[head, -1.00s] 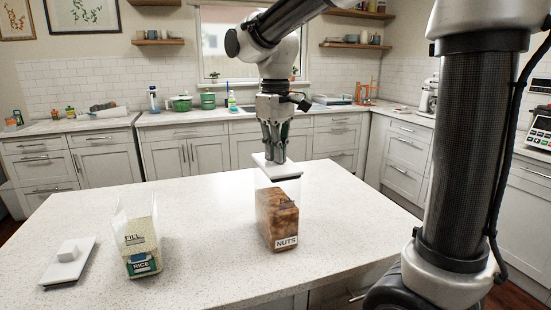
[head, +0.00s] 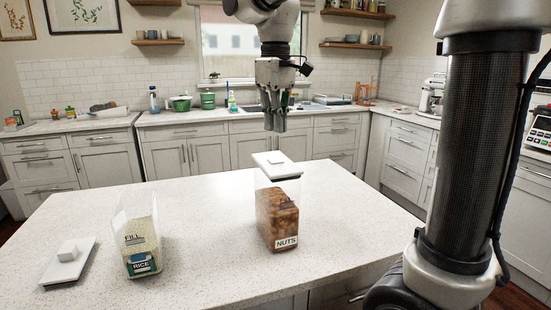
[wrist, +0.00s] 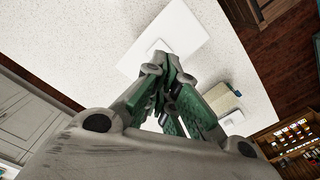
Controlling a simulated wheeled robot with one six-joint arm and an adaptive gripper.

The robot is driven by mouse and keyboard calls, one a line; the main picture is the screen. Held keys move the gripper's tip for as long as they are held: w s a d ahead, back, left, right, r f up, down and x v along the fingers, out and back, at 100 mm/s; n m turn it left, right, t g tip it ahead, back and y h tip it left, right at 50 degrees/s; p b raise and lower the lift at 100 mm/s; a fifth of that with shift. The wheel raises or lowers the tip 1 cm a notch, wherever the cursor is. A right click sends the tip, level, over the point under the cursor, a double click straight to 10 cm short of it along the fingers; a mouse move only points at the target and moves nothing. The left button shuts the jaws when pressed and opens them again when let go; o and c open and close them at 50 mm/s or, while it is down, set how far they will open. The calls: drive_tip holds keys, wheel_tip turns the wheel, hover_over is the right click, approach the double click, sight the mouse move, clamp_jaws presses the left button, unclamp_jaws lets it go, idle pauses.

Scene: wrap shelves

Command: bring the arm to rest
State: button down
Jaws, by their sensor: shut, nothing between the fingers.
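My gripper (head: 275,130) is shut and empty. It hangs fingers down above the island, a little above the nuts container and apart from it. The nuts container (head: 277,218) is clear, labelled NUTS and holds brown nuts. Its white lid (head: 268,163) with a square knob sits on its top, and it looks slightly off-square there. In the wrist view my gripper's green-padded fingers (wrist: 172,75) are together, with the white lid (wrist: 185,35) beyond them.
A clear rice container (head: 140,240) stands open on the island's left. A white lid (head: 66,265) with a knob lies flat left of it. The island top (head: 200,215) is otherwise clear. Back counters hold several items, including a green pot (head: 181,103).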

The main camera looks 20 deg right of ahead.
idle(0.3)
drive_tip(key=s+d+f+m+t, duration=0.2)
drive_tip(key=s+d+f+m, duration=0.1)
drive_tip(key=s+d+f, duration=0.2)
drive_tip(key=s+d+f+m+t, duration=0.2)
drive_tip(key=s+d+f, duration=0.3)
drive_tip(key=s+d, duration=0.5)
drive_tip(key=s+m, duration=0.1)
drive_tip(key=s, duration=0.3)
drive_tip(key=shift+f, duration=0.35)
